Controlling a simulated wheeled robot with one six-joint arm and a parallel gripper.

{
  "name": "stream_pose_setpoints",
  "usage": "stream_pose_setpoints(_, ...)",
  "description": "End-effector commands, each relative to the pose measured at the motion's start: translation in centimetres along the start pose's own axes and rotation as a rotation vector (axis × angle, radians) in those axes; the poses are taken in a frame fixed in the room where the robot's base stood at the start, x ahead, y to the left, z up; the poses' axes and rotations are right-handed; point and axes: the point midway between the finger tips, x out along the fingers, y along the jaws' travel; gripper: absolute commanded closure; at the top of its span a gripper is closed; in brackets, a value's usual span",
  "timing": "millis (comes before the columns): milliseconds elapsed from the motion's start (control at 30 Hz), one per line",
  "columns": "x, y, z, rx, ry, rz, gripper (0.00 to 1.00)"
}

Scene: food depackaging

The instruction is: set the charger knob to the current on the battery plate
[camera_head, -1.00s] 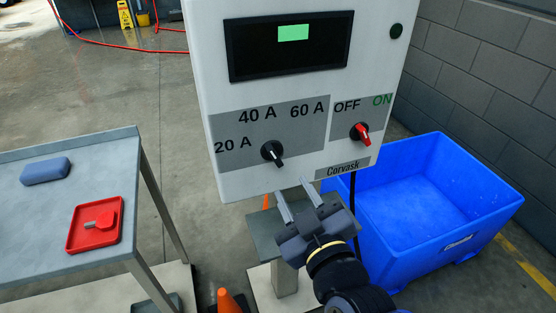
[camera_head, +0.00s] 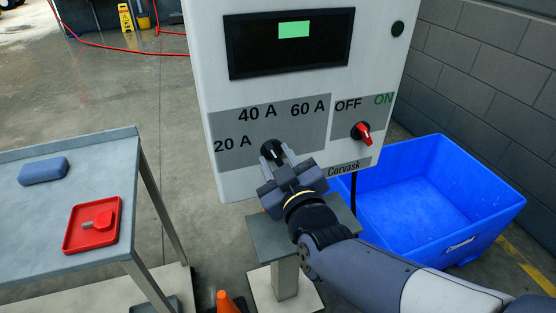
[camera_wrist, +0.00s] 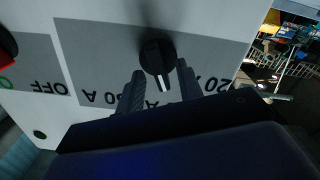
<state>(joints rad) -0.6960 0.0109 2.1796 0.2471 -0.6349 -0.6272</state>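The charger (camera_head: 300,100) is a white box with a dark screen and a small green patch. Its black current knob (camera_head: 272,147) sits on a grey panel marked 20 A, 40 A and 60 A. My gripper (camera_head: 282,160) is at the knob from below. In the wrist view the knob (camera_wrist: 157,55) lies between and just beyond the tips of my two open fingers, with gaps beside it. That view is upside down; the knob's white mark points down in the picture, toward partly hidden labels. No battery plate is in view.
A red-and-black OFF/ON switch (camera_head: 362,133) is right of the knob. A blue bin (camera_head: 440,190) stands at the right by a block wall. A grey cart (camera_head: 60,235) at the left holds a red tray (camera_head: 70,243) and a blue block (camera_head: 44,170). An orange cone (camera_head: 228,302) is below.

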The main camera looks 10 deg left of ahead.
Motion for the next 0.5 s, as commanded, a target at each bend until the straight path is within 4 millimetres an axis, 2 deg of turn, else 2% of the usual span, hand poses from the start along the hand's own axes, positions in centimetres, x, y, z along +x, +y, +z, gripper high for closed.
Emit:
stream_pose_setpoints(100, -0.01, 0.00, 0.01, 0.000, 0.000, 0.000, 0.65)
stream_pose_setpoints(500, -0.03, -0.01, 0.02, 0.000, -0.001, 0.000, 0.98)
